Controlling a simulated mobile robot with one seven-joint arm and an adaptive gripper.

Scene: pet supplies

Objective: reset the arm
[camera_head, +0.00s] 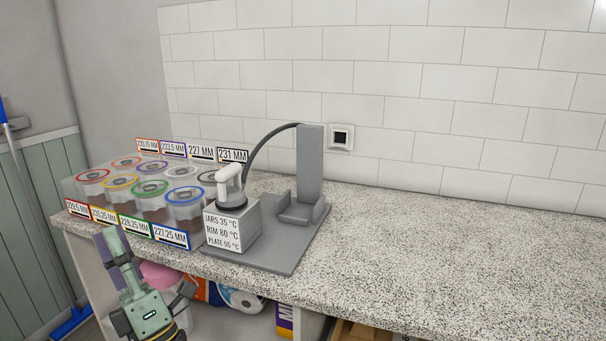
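My arm (148,308) shows at the lower left, in front of the counter's front edge, with its upper part raised toward the jars. Dark parts that look like my gripper (183,294) are at its right side, below the counter top. They are small and partly hidden, so I cannot tell whether the fingers are open or shut. I see nothing clearly held.
The speckled counter (430,255) is bare on the right. Jars with coloured rims (184,197) stand at its left, beside a grey device (311,165) on a plate and a labelled block (232,228). Bags and rolls (238,299) fill the shelf below.

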